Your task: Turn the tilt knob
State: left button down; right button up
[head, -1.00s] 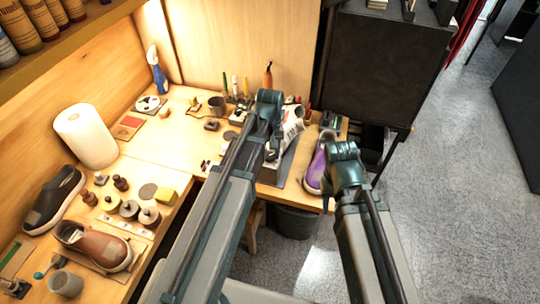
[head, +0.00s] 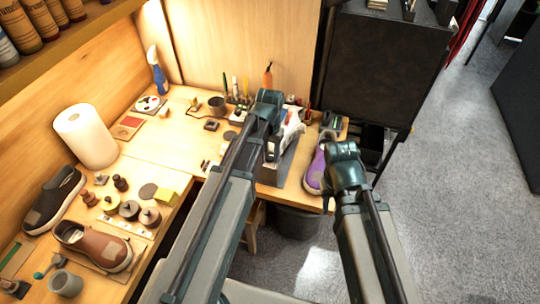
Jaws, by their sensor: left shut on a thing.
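A white sneaker (head: 292,133) sits tilted on a dark grey stand (head: 283,167) at the far end of the bench. My left gripper (head: 271,153) is at the left side of the stand, small and mostly covered by my own arm. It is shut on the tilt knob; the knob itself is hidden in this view. My right arm reaches in beside a purple sneaker (head: 314,172), right of the stand. Its fingers are hidden behind the arm links, so I cannot tell their state.
Brown shoe (head: 93,246), dark shoe (head: 54,200), paper roll (head: 86,136) and several small tins stand on the left bench. Brushes and a cup (head: 217,105) line the back. A dark bin (head: 296,222) stands below the bench. The floor at right is clear.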

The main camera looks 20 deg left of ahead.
pick_arm(q)
jog(key=shift+m, duration=0.3)
jog(key=shift+m, duration=1)
jog(key=c, duration=0.6)
grip_release()
jog(key=shift+o, duration=0.2)
notch_tip(320, 180, up, 5)
jog(key=p, duration=0.5)
